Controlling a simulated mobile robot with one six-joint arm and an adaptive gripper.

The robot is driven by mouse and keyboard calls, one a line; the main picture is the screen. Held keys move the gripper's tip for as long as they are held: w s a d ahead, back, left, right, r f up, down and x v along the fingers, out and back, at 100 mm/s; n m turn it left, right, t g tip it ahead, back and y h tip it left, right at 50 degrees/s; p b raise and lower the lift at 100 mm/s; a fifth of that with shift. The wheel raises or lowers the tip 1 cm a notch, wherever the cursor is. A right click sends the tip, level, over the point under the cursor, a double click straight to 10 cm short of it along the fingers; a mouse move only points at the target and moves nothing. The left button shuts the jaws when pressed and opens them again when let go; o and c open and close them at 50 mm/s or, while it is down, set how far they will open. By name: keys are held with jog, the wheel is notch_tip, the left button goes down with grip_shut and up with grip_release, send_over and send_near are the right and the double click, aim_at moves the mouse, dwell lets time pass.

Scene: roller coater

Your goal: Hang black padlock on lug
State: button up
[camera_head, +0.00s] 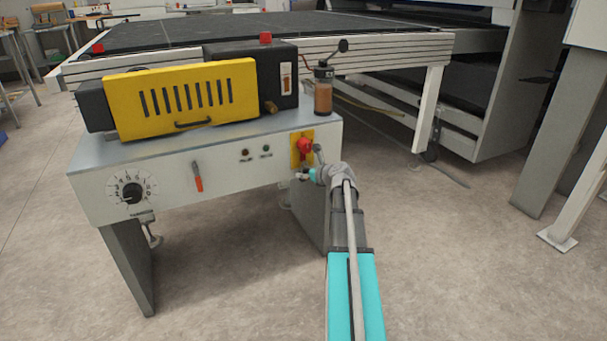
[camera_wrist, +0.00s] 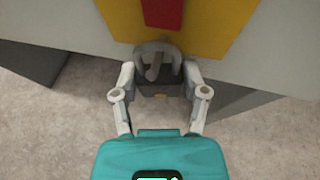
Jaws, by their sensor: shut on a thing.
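My gripper (camera_wrist: 158,78) is shut on the black padlock (camera_wrist: 155,104), with one grey finger at each side of its dark body. The padlock's grey shackle points toward the machine and overlaps the lower edge of the yellow plate (camera_wrist: 205,45). A grey slanted piece shows inside the shackle loop; I cannot tell whether it is the lug or whether the shackle is around it. In the head view my gripper (camera_head: 307,174) is at the right end of the machine's front panel, just below the red switch (camera_head: 304,146). The padlock is too small to make out there.
The white front panel (camera_head: 225,165) carries a dial (camera_head: 132,192) and an orange-handled lever (camera_head: 198,180). A yellow-fronted cover (camera_head: 185,100) and a brown bottle (camera_head: 323,95) stand on top. The machine's leg (camera_head: 312,222) is below my gripper.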

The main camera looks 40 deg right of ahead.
jog(key=shift+w+d, duration=0.1)
jog(key=shift+w, duration=0.35)
jog(key=o, duration=0.9)
jog(key=shift+o, duration=1.1)
jog(key=shift+w+f, duration=0.1)
jog(key=shift+f, duration=0.1)
jog(key=shift+o, duration=1.1)
jog(key=shift+s, duration=0.35)
jog(key=shift+s, duration=0.1)
